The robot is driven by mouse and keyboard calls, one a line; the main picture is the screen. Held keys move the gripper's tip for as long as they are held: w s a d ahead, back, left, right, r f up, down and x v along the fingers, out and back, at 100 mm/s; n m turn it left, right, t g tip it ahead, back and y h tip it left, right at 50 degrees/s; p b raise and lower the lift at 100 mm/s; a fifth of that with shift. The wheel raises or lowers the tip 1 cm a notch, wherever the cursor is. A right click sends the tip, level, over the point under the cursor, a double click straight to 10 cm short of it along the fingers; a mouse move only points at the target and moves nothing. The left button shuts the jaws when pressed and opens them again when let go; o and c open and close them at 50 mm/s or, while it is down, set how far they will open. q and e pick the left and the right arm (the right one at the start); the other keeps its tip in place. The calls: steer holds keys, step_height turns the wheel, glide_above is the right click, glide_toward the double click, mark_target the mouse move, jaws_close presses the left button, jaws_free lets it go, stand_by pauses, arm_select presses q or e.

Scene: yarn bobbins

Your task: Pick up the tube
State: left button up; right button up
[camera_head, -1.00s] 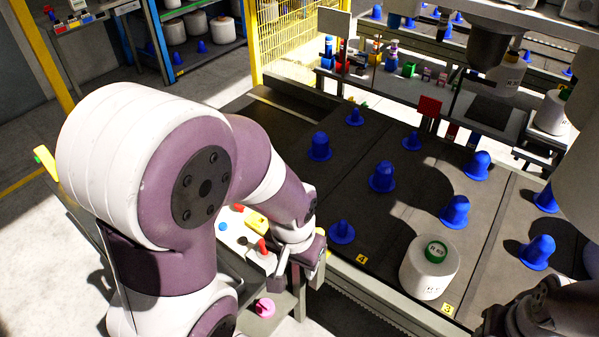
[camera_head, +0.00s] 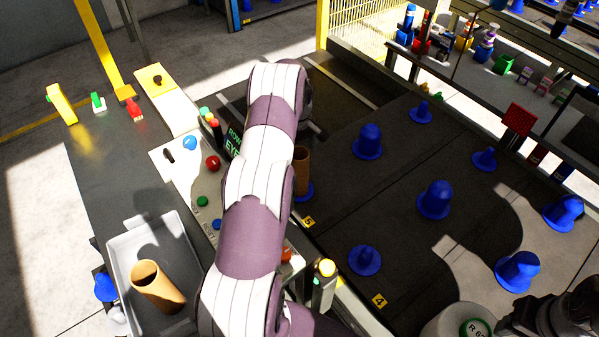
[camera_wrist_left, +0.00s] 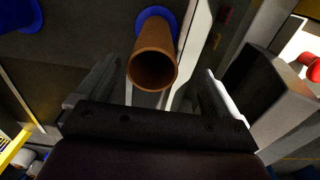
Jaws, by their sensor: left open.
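A brown cardboard tube (camera_head: 302,172) stands on a blue peg at the left edge of the dark peg table, partly hidden by my left arm. In the left wrist view the same tube (camera_wrist_left: 152,66) shows its open round end, with its blue base behind it. My left gripper (camera_wrist_left: 155,78) is open, its two fingers on either side of the tube and apart from it. In the head view my arm hides these fingers. A second brown tube (camera_head: 158,287) lies tilted in a grey tray (camera_head: 118,262). A dark part of my right gripper (camera_head: 555,315) shows at lower right; its jaws are unclear.
Several blue pegs (camera_head: 435,199) stand on the table (camera_head: 400,150), and a white bobbin (camera_head: 455,322) stands at its front. A control panel (camera_head: 180,165) with coloured buttons lies left of my arm. A yellow fence (camera_head: 365,25) stands behind.

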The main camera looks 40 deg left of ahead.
mark_target(299, 159)
arm_select(q)
steer(key=f, duration=0.3)
steer(key=w+f+p, duration=0.1)
steer(key=f, duration=0.1)
steer(key=shift+w+a+f, duration=0.1)
steer(key=shift+a+f, duration=0.15)
steer(key=shift+f, duration=0.05)
steer(key=c, duration=1.4)
step_height(299, 159, up, 10)
steer(key=b, duration=0.1)
